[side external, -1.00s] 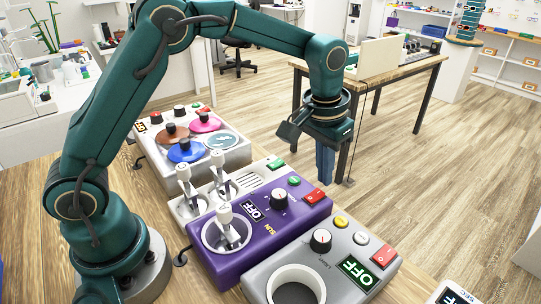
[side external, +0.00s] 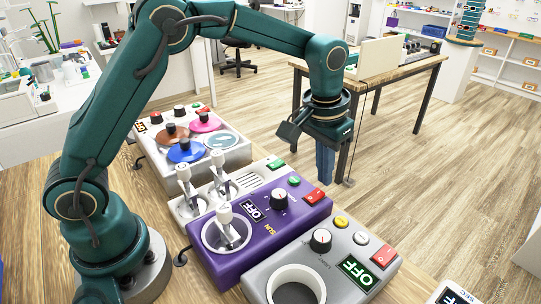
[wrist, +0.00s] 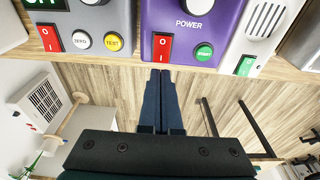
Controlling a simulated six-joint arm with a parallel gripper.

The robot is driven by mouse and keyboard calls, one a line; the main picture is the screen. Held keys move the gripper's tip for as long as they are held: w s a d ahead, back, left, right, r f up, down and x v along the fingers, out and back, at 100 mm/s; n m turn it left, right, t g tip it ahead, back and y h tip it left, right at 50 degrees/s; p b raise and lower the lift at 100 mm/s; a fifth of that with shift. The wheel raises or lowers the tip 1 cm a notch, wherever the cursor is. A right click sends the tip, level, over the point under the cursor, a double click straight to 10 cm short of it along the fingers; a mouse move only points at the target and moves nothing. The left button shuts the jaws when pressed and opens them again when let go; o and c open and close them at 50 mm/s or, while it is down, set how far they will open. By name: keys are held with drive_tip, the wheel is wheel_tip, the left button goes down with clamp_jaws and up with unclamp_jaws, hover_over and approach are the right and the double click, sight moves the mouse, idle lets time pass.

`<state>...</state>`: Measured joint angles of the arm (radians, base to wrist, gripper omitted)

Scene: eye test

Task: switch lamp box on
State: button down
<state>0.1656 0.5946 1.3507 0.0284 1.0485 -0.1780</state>
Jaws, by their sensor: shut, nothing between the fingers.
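No box shows a legible lamp label, so I cannot tell which is the lamp box. The purple box (side external: 262,238) has a display reading OFF, a power knob (side external: 279,198), a green button and a red rocker switch (side external: 315,196). In the wrist view this red switch (wrist: 161,47) bears I and O marks; which side is pressed is unclear. My gripper (side external: 324,183) is shut and empty, held past the boxes' switch edge. In the wrist view its fingertips (wrist: 160,73) appear just below the purple box's red switch, apart from it.
A grey box (side external: 345,285) with an OFF display and red switch (side external: 384,255) stands nearest the camera. A cream box (side external: 250,180) with a green switch (side external: 275,164) stands behind the purple one. Farther back is a box (side external: 240,155) with coloured discs.

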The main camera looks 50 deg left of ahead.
sight(321, 194)
drive_tip(key=shift+f, duration=0.9)
idle(0.6)
drive_tip(key=shift+r, duration=0.1)
wheel_tip(321, 194, up, 7)
idle(0.7)
